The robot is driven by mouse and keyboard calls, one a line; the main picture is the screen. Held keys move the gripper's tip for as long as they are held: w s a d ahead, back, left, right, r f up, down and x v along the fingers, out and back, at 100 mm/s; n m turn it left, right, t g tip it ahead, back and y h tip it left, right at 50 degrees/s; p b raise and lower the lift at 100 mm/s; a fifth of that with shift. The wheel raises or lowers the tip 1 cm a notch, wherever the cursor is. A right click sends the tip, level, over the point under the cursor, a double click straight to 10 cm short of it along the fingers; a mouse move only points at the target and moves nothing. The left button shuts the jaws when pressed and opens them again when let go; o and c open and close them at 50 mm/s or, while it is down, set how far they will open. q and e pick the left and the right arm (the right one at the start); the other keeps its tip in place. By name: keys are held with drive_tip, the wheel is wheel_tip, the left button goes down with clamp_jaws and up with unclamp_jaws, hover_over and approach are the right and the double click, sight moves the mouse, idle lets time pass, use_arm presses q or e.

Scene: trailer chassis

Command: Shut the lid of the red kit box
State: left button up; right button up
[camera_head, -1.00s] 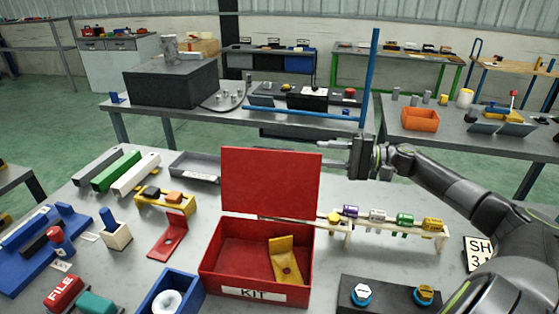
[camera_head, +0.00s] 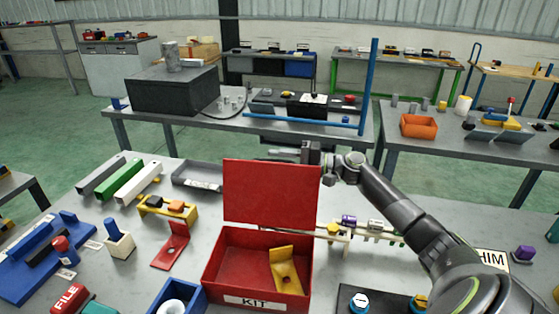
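The red kit box (camera_head: 225,283), labelled KIT on its front, stands on the near table. Its red lid (camera_head: 270,192) is open and stands roughly upright at the box's back edge. A yellow angled bracket (camera_head: 287,272) lies inside the box. My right gripper (camera_head: 284,152) is at the lid's top edge, seemingly just behind it, with its fingers pointing left. The lid hides part of the gripper, so its opening and any contact with the lid cannot be made out. My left gripper is not in view.
A black block (camera_head: 385,300) with blue and yellow knobs stands at the front right. A red bracket (camera_head: 171,250) and a blue box (camera_head: 190,292) stand left of the kit box.

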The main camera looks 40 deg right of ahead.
clamp_jaws()
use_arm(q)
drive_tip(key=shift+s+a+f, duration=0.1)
use_arm(e)
drive_tip(key=shift+s, duration=0.1)
